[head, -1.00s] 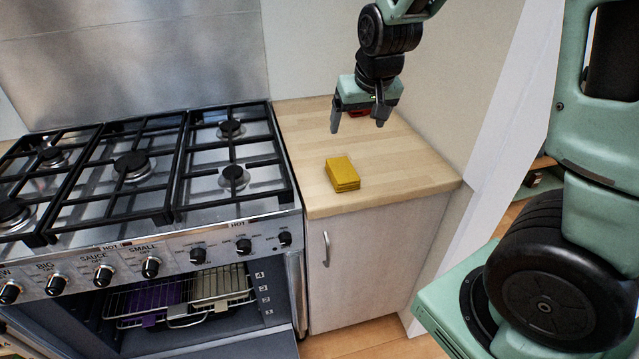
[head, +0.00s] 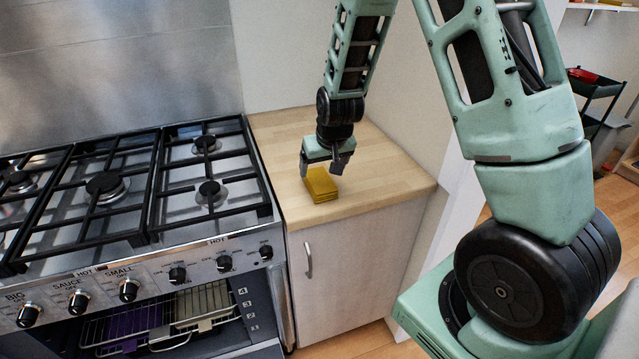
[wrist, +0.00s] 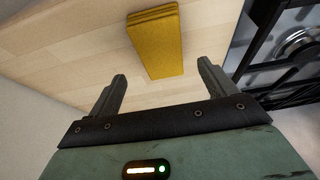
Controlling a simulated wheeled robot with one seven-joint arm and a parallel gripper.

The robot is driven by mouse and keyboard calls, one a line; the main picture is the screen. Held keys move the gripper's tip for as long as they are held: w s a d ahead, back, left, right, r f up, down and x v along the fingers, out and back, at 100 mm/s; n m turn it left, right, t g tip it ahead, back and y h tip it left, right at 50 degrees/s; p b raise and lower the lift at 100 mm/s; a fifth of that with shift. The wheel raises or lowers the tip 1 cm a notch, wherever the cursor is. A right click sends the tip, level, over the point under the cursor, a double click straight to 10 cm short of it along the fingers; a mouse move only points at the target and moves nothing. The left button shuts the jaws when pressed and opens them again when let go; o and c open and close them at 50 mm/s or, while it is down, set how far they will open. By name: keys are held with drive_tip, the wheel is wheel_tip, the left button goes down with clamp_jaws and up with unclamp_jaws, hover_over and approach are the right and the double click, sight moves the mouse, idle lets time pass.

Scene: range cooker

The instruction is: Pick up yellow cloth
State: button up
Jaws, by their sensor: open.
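The yellow cloth (head: 320,185) is a small folded stack lying on the wooden worktop to the right of the cooker. It also shows in the wrist view (wrist: 158,42), ahead of the fingertips and between their lines. My gripper (head: 322,172) is open and empty, with its fingers pointing down just behind and above the cloth. In the wrist view its two fingers (wrist: 162,84) are spread wider than the cloth. I cannot tell the exact height of the fingertips above the worktop.
The worktop (head: 385,178) is clear around the cloth. The range cooker (head: 130,195) with black pan supports stands directly to the left, its oven open below with racks inside. A wall (head: 420,90) rises behind and to the right of the worktop. A black shelf trolley (head: 592,95) stands at far right.

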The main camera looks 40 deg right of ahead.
sight(320, 180)
drive_tip(key=x, duration=0.2)
drive_tip(key=p+x, duration=0.1)
drive_tip(key=x, duration=0.1)
drive_tip(key=shift+s+a+f, duration=0.1)
drive_tip(key=shift+a+f, duration=0.1)
drive_tip(key=shift+f, duration=0.3)
idle(0.4)
drive_tip(key=c, duration=1.2)
drive_tip(key=shift+o, duration=0.2)
drive_tip(key=shift+r, duration=0.1)
wheel_tip(320, 180, up, 10)
drive_tip(key=b, duration=0.1)
drive_tip(key=shift+r, duration=0.2)
